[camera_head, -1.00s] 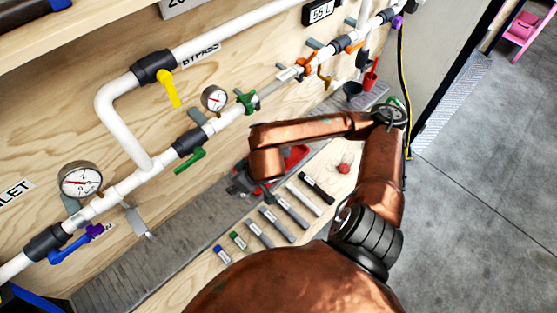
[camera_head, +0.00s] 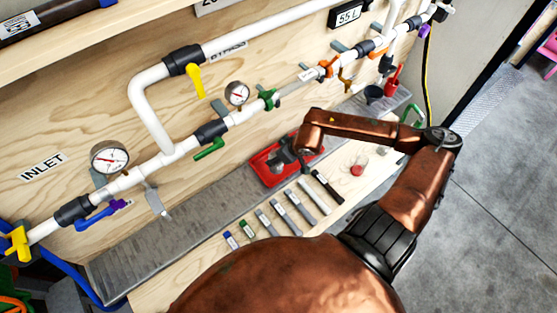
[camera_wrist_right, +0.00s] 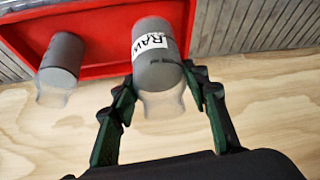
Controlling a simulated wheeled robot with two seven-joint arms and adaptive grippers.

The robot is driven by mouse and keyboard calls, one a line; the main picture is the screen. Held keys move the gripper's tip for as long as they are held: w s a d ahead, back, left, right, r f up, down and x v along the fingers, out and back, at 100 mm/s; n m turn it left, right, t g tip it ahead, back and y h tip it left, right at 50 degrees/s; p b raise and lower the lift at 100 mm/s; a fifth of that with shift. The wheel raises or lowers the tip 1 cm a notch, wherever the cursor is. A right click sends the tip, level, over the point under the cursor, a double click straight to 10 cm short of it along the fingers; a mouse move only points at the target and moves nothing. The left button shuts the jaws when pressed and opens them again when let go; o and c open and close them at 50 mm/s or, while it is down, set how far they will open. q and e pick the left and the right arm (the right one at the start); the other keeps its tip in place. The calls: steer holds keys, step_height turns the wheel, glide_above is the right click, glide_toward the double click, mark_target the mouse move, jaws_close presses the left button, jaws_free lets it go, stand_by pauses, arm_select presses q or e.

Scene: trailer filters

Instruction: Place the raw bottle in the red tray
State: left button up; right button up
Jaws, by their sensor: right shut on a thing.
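The raw bottle (camera_wrist_right: 156,68) is a grey cylinder with a white RAW label and a clear, see-through end. In the right wrist view it sits between the two dark fingers of my right gripper (camera_wrist_right: 163,100), which is shut on it. The red tray (camera_head: 259,172) lies on the bench; its red floor also shows in the right wrist view (camera_wrist_right: 103,18). The bottle overlaps the tray in that view; whether it touches the tray I cannot tell. In the head view my right gripper (camera_head: 288,158) is over the tray and hides part of it. My left gripper is not in view.
A second grey bottle (camera_wrist_right: 60,60) stands left of the raw bottle, overlapping the tray. Several marker-like tubes (camera_head: 280,215) lie in a row in front of the tray. White pipes with gauges and valves (camera_head: 160,155) run along the wooden wall behind. A red ball-like item (camera_head: 357,169) is to the right.

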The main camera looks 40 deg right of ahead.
steer(key=shift+w+d+f, duration=0.25)
steer(key=shift+d+f, duration=0.2)
steer(key=shift+f, duration=0.15)
steer(key=f, duration=0.4)
steer(key=shift+w+d, duration=0.1)
steer(key=shift+d, duration=0.25)
steer(key=shift+f+b, duration=0.15)
steer(key=shift+b, duration=0.2)
steer(key=o, duration=1.5)
